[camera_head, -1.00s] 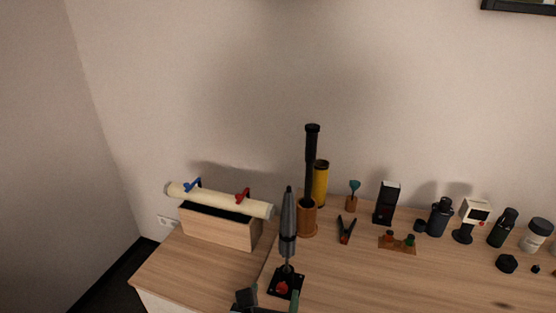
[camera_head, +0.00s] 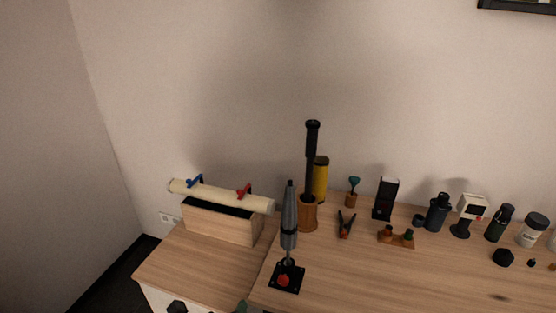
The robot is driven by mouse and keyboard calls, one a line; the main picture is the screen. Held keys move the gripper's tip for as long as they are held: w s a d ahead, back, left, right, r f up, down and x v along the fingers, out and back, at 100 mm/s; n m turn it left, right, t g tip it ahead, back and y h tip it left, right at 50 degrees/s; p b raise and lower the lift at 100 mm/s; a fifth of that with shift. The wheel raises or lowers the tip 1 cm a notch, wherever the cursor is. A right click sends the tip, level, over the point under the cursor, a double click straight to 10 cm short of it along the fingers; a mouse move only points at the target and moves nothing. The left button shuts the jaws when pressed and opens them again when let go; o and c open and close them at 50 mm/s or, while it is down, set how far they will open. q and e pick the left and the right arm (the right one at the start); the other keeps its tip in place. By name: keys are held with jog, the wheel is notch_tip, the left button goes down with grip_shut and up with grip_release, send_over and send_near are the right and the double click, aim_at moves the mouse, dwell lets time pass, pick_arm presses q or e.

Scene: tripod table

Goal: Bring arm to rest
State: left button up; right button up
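The tips of what looks like my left gripper (camera_head: 210,308) show at the bottom edge. One is a dark, angular piece on the left; the other is teal, on the right, near the front edge of the table. They stand apart with nothing visible between them. The rest of this gripper and its arm is cut off by the frame. My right gripper is not in view. A grey upright shaft (camera_head: 289,222) stands on a black square base (camera_head: 287,278) with a red part, on the table, right of the gripper tips and apart from them.
The wooden table (camera_head: 400,275) has a lower section at left with a wooden box (camera_head: 219,222) carrying a cream tube (camera_head: 221,195). A tall black tube (camera_head: 311,160) stands in a wooden holder (camera_head: 308,213). Pliers (camera_head: 345,224) and several bottles line the back. The front middle is clear.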

pick_arm(q)
jog(key=s+a+f+n+g+h, duration=0.1)
jog(key=s+a+f+n, duration=0.3)
jog(key=f+n, duration=0.25)
jog(key=s+a+f+n+g+h, duration=0.1)
jog(key=s+a+f+n, duration=0.25)
jog(key=f+n, duration=0.3)
jog(key=s+a+f+n+y, duration=0.1)
jog(key=s+a+f+n, duration=0.1)
jog(key=s+a+n, duration=0.4)
jog(key=s+a+f+n, duration=0.3)
jog(key=s+a+n, duration=0.15)
jog(key=a, duration=0.35)
jog(key=d+n, duration=0.6)
jog(key=d, duration=0.6)
jog(key=shift+w+f, duration=0.15)
jog(key=shift+w, duration=0.05)
jog(key=shift+c, duration=0.3)
